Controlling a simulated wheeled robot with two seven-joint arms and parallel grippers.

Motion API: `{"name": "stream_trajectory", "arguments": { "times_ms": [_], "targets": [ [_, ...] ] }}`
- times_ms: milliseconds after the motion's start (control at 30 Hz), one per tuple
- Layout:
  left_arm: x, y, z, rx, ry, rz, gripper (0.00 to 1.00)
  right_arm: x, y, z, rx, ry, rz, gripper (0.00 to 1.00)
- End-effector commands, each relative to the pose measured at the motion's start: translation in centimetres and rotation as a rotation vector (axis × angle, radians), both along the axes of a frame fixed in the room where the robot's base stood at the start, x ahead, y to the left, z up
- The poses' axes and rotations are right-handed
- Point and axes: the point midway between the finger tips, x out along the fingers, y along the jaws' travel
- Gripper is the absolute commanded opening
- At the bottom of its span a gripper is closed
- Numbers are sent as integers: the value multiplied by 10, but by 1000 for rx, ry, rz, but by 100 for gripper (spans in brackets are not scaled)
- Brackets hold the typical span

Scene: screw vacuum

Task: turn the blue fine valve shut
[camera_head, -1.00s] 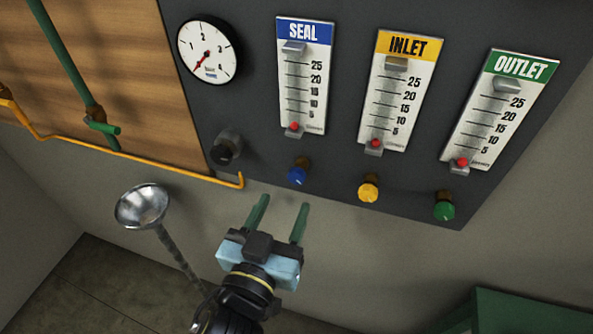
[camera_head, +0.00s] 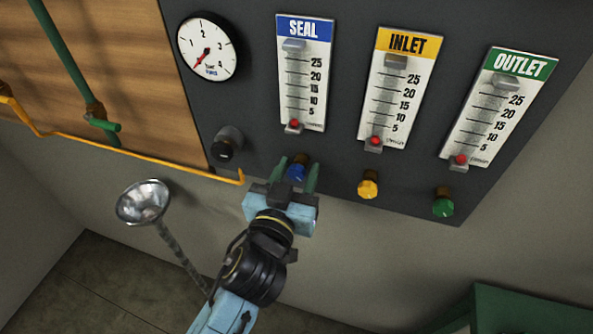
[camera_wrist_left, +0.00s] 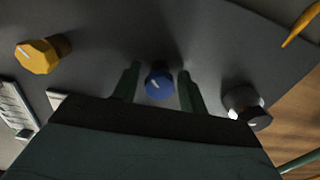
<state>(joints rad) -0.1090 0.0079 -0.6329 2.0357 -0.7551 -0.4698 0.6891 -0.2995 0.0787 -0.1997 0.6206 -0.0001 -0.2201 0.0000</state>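The blue fine valve (camera_head: 297,173) is a small knob under the SEAL flow meter (camera_head: 303,85) on the dark panel. My left gripper (camera_head: 297,176) is open, with its two green fingers on either side of the blue knob. In the left wrist view the blue knob (camera_wrist_left: 159,85) sits between the fingertips (camera_wrist_left: 159,82), with a gap visible on both sides. Its pale pointer line runs diagonally. The red float in the SEAL meter sits at the bottom of the scale. My right gripper is not in view.
The yellow knob (camera_head: 368,186) and green knob (camera_head: 443,204) are to the right on the panel. A black knob (camera_head: 227,146) is to the left, below a gauge (camera_head: 207,49). A yellow pipe (camera_head: 120,158) and a metal funnel (camera_head: 143,202) are at the left.

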Motion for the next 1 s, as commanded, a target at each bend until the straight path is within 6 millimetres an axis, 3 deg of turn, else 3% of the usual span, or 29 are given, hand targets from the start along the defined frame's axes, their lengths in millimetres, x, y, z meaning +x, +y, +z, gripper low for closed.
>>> {"name": "stream_trajectory", "arguments": {
  "times_ms": [33, 267, 667, 1000],
  "targets": [
    [0, 0, 0, 0, 0, 0, 36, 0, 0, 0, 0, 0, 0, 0],
    [0, 0, 0, 0, 0, 0, 7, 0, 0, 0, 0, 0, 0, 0],
    [0, 0, 1, 79, -26, 0, 7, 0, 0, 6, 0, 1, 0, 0],
    [0, 1, 2, 339, -109, 1, 7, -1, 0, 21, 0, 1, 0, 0]
  ]
}}
